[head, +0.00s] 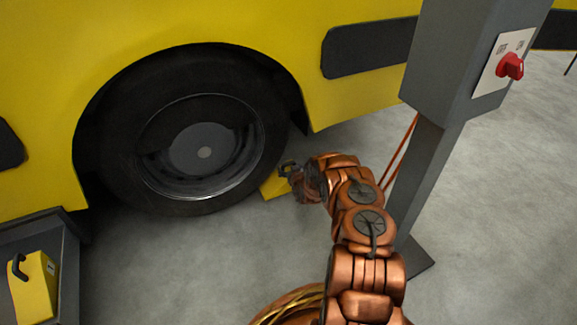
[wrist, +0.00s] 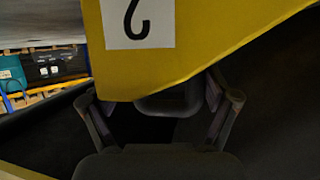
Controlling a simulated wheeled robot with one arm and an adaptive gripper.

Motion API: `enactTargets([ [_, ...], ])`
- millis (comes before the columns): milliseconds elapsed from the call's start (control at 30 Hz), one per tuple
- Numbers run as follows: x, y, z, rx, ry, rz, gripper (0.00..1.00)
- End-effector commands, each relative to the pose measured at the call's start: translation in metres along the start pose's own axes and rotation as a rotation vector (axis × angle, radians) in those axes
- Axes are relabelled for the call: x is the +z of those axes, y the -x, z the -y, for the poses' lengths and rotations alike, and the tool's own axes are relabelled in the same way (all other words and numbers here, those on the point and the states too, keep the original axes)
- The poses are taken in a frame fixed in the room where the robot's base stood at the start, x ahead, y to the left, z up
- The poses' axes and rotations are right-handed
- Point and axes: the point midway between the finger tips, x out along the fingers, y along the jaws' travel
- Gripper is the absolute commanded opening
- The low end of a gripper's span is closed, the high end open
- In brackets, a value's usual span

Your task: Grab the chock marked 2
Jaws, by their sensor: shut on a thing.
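The chock is a yellow wedge (head: 274,186) on the floor against the right side of the big black tyre (head: 140,185). In the wrist view, its yellow face (wrist: 200,45) fills the top, with a white label (wrist: 115,25) bearing a dark, partly cut-off mark that looks like a turned 2. My gripper (head: 291,172) is at the chock's right end. In the wrist view, my gripper's fingers (wrist: 163,103) are on both sides of a dark handle (wrist: 165,105) below the yellow face, shut on it. The exact finger contact is dim.
Another yellow chock (head: 36,288) with a black handle sits in a dark tray (head: 69,270) at lower left. A grey post (head: 425,175) with a box and red switch (head: 510,66) stands close right of my arm. The yellow vehicle body (head: 350,20) overhangs. Floor is clear at far right.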

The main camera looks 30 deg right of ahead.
Motion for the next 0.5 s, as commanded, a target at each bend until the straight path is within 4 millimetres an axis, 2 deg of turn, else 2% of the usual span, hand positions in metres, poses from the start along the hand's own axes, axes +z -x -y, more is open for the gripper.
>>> enactTargets([
  [67, -0.002, 0.012, -0.001, 0.001, 0.0, -0.003, 0.17],
  [500, 0.028, 0.081, 0.0, 0.001, -0.001, -0.002, 0.16],
])
